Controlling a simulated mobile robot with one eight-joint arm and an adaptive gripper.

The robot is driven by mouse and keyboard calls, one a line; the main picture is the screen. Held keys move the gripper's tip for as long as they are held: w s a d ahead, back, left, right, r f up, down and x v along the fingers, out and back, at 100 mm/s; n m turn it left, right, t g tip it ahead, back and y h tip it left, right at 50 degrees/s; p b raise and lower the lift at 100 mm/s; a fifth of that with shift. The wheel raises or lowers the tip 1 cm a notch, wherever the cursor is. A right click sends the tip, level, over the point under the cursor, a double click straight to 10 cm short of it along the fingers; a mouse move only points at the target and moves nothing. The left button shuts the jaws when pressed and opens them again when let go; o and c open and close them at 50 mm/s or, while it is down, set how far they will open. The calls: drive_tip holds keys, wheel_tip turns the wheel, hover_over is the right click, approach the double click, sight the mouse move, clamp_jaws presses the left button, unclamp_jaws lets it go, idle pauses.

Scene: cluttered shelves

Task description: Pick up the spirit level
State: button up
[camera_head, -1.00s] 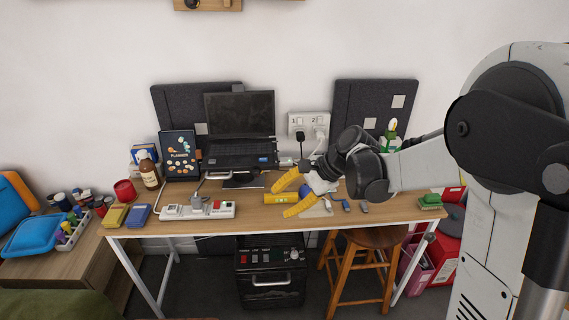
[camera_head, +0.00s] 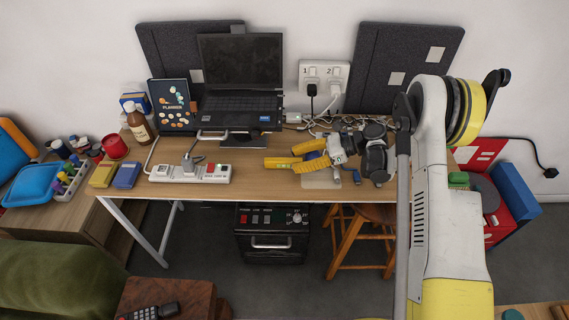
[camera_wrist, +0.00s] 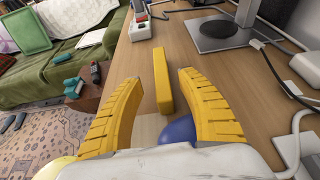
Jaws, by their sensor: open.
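The spirit level (camera_head: 277,163) is a small yellow bar lying on the wooden table, right of the power strip. In the wrist view the level (camera_wrist: 161,75) points away from me, with its near part between my two fingers. My gripper (camera_head: 293,159) has yellow ribbed fingers and reaches in from the right, low over the tabletop. In the wrist view my gripper (camera_wrist: 159,79) is open, with a gap on each side of the level. I cannot tell the exact height of the fingertips over the table.
A white power strip (camera_head: 190,173) lies left of the level. A laptop (camera_head: 241,85) on a stand is behind. Cables (camera_head: 325,124) lie near the wall sockets. A blue rounded thing (camera_wrist: 177,131) sits close by my right finger in the wrist view.

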sight(290, 160)
drive_tip(key=b+x, duration=0.2)
drive_tip(key=x, duration=0.2)
drive_tip(key=shift+w+a, duration=0.15)
drive_tip(key=shift+a, duration=0.15)
drive_tip(key=shift+d, duration=0.1)
clamp_jaws()
drive_tip(key=shift+r, duration=0.1)
